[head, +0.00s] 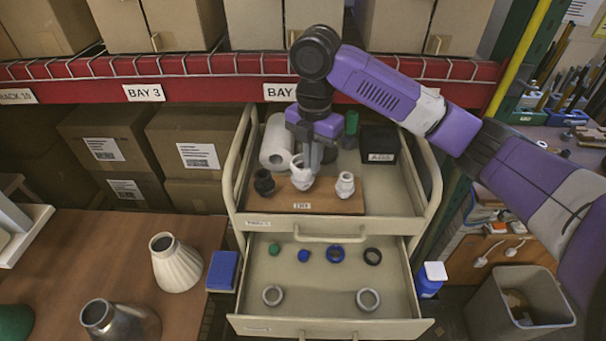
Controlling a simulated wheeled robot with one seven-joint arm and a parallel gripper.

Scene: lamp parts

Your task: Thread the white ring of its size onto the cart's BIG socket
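On the cart's top tray a brown board (330,205) carries three sockets: a black one (264,183) at left, a white one (302,180) in the middle and a white one (345,185) at right. The middle one looks biggest. My gripper (314,168) points down at the middle socket, its fingers overlapping that socket's right side. A white rim (297,160) shows at its top, beside the fingers; I cannot tell whether it is a separate ring or whether the fingers grip it. Two pale rings lie in the open drawer, one front left (273,295), one front right (368,299).
The drawer (318,277) also holds a green piece (275,249), a blue piece (303,256), a blue ring (335,253) and a black ring (373,256). Behind the board stand a paper roll (277,142), a green cylinder (351,124) and a black box (379,142). Lampshades stand on the left table.

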